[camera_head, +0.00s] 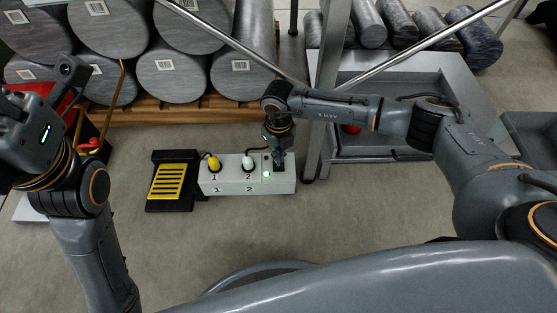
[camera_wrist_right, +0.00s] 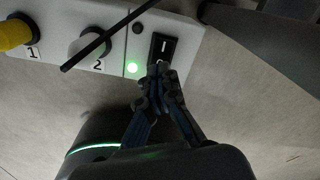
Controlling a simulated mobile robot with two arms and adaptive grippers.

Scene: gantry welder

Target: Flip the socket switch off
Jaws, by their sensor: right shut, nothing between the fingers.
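The white socket box (camera_head: 232,187) lies on the floor in the head view, with sockets marked 1 and 2. Its black rocker switch (camera_wrist_right: 163,47) shows at the box's right end in the right wrist view, with an "I" mark on its far part. A green light (camera_wrist_right: 132,67) glows beside the switch. My right gripper (camera_wrist_right: 161,68) is shut and empty, its fingertips at the near end of the switch and covering part of it. I cannot tell whether they touch. In the head view my right gripper (camera_head: 278,158) is over the box's right end. My left arm's fingertips are not visible.
A yellow plug (camera_head: 213,163) and a white plug (camera_head: 248,162) stand in the sockets. A black and yellow pedal (camera_head: 174,181) lies left of the box. A metal post (camera_head: 325,100) stands close on the right. Large grey cylinders (camera_head: 173,70) are stacked behind.

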